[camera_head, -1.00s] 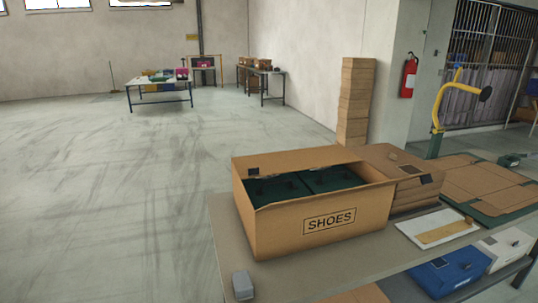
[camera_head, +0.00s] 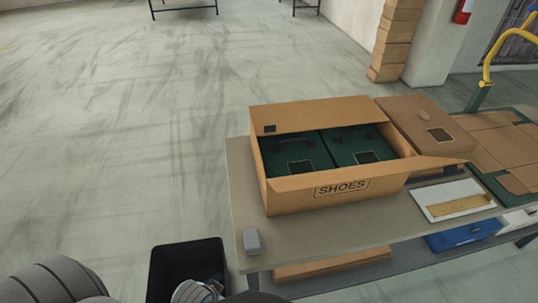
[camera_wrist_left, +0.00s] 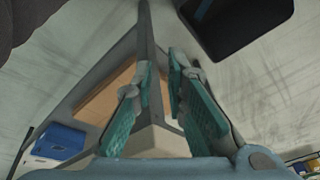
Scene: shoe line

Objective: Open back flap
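The brown cardboard box (camera_head: 293,199) marked SHOES stands on the table in the head view. Two dark green shoe boxes (camera_head: 300,151) lie inside it. Its back flap (camera_head: 325,112) is a strip along the far edge with a small dark patch at its left end; its exact tilt is hard to tell. The right flap (camera_head: 438,163) sticks outward. My left gripper (camera_wrist_left: 161,75) shows in the left wrist view with its teal-padded fingers apart and nothing between them. It is away from the box, low by the table's near side. My right gripper is not in view.
A small grey block (camera_head: 251,241) sits at the table's (camera_head: 320,234) near left corner. A black bin (camera_head: 185,270) stands on the floor left of it. Brown cartons (camera_head: 425,130) and a white tray (camera_head: 455,198) are right of the box. The floor to the left is clear.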

